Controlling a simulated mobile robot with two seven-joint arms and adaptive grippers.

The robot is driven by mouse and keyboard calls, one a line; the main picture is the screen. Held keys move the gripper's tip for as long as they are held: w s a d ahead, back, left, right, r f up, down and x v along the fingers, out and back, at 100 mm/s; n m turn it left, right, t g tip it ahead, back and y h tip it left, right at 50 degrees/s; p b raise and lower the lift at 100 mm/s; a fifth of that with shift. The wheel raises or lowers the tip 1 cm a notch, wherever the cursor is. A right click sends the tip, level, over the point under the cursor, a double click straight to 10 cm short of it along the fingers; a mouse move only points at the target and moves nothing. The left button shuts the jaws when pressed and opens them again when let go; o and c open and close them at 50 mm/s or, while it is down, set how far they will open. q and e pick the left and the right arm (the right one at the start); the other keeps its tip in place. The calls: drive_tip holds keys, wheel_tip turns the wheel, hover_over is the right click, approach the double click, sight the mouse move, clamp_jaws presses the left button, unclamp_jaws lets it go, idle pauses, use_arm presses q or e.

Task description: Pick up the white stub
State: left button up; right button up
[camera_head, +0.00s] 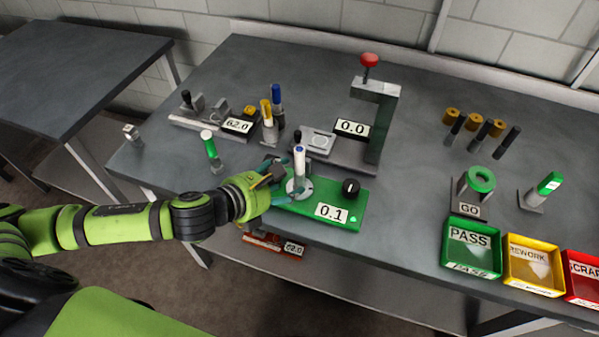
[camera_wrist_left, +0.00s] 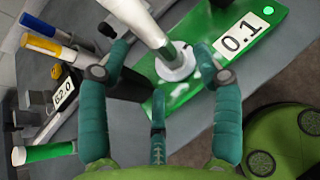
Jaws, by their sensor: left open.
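The white stub (camera_head: 299,162) stands upright on the round pale plate (camera_head: 300,188) of a green unit (camera_head: 325,204) whose label reads 0.1. It has a dark band near its top. In the left wrist view the white stub (camera_wrist_left: 138,20) rises from the plate (camera_wrist_left: 175,64), its top cut off by the frame edge. My left gripper (camera_head: 283,184) is open, its teal fingers low beside the stub. In the wrist view my left gripper (camera_wrist_left: 163,60) has fingers on both sides of the stub's foot, with gaps. My right gripper is not in view.
A grey press (camera_head: 382,125) with a red knob stands behind the stub. A green-topped stub (camera_head: 209,145) and blue and yellow stubs (camera_head: 277,100) stand to the left. A PASS bin (camera_head: 470,228) and other bins sit at the right.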

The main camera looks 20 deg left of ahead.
sight(298, 172)
use_arm(q)
drive_tip(key=x, duration=0.1)
drive_tip(key=p+x, duration=0.1)
drive_tip(key=x, duration=0.3)
drive_tip(key=shift+w+a+r+p, duration=0.15)
drive_tip(key=shift+w+r+p, duration=0.1)
drive_tip(key=shift+w+p, duration=0.1)
drive_tip(key=shift+w+f, duration=0.3)
drive_tip(key=shift+f, duration=0.05)
drive_tip(key=shift+r, duration=0.1)
clamp_jaws()
